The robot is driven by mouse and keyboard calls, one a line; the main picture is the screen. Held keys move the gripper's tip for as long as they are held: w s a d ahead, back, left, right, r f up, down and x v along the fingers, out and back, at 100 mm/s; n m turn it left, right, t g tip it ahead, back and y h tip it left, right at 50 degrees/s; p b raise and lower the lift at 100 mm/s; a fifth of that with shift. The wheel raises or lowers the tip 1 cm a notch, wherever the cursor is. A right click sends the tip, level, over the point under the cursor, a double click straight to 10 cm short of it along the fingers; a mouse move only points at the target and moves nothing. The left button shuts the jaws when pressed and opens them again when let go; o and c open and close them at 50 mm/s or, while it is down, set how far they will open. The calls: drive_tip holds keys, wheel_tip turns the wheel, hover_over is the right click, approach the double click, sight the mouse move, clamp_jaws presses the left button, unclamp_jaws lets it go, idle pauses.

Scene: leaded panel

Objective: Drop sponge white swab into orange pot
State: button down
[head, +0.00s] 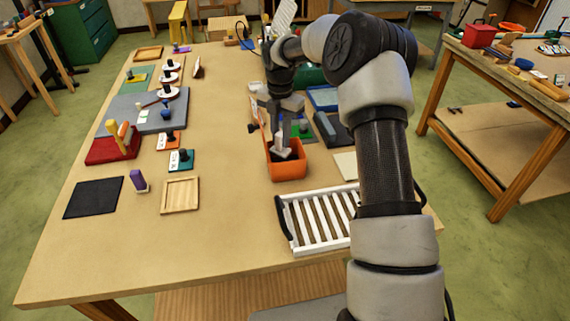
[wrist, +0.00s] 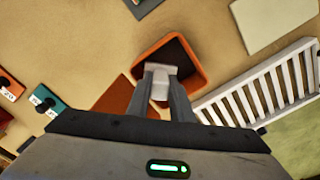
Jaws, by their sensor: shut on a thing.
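The orange pot (head: 288,171) stands on the table near its middle, left of my arm. It is an open box with a dark inside, and its rim (wrist: 193,88) shows in the wrist view. My gripper (head: 282,150) is above the pot, pointing down. In the wrist view my gripper (wrist: 160,90) is shut on a white block-like thing, the white swab (wrist: 159,70). The swab (head: 283,154) appears over the pot's opening. I cannot tell whether its lower end is below the rim.
A white slatted rack (head: 318,220) stands in front of the pot. A wooden tray (head: 180,195), a black mat (head: 94,198) and a purple block (head: 138,181) lie to the left. A cream sheet (head: 345,165) lies right of the pot. The front left of the table is clear.

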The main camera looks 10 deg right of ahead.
drive_tip(key=c, duration=1.5)
unclamp_jaws()
drive_tip(key=shift+r, duration=0.1)
wheel_tip(320, 180, up, 17)
drive_tip(key=shift+r+p, duration=0.2)
drive_tip(key=shift+p, duration=0.15)
